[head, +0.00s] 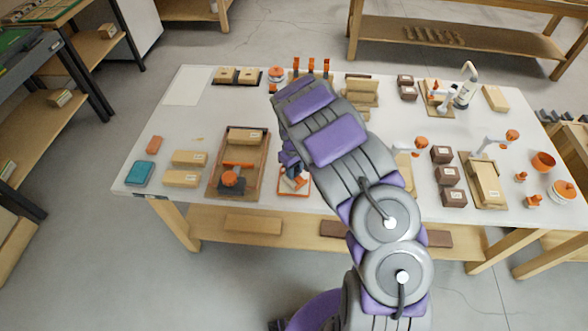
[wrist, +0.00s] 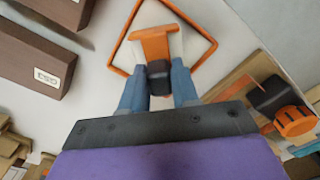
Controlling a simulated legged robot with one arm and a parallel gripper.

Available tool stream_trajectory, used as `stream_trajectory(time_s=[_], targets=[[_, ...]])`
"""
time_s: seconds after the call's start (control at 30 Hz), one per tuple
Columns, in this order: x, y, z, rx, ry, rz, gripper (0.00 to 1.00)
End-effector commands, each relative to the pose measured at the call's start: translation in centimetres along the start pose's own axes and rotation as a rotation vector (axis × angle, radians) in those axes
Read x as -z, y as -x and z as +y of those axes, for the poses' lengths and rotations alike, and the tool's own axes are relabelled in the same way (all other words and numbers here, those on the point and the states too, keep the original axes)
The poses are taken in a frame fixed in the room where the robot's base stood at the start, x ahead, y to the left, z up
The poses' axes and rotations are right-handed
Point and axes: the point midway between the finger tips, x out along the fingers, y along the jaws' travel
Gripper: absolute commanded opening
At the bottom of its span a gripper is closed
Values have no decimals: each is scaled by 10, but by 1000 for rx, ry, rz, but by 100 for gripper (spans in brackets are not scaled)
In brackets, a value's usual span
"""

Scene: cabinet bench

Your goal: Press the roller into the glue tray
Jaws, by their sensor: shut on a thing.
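The roller (wrist: 154,42) has an orange T-shaped body and a dark grip. My gripper (wrist: 158,88), with blue fingers, is shut on the dark grip, one finger on each side. The glue tray (wrist: 118,70) is a pale square with a thin orange rim, and the roller's orange end overlaps it in the wrist view. I cannot tell whether the roller touches the tray floor. In the head view the tray (head: 296,194) lies near the table's front edge, and my gripper (head: 293,172) is over it. My arm and gripper hide part of the tray there.
A wooden frame (head: 212,186) with an orange-knobbed clamp (head: 231,179) stands just left of the tray. It shows at the right in the wrist view (wrist: 240,80). Dark brown boxes (head: 442,155) stand to the right. The table (head: 160,122) has clear patches at its left.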

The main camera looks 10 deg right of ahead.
Motion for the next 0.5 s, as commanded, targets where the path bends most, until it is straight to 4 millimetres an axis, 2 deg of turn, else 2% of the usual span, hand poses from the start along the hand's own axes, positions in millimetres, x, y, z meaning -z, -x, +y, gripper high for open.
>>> stream_trajectory(time_s=[0.5], targets=[[1,41,0,-3,0,6,6]])
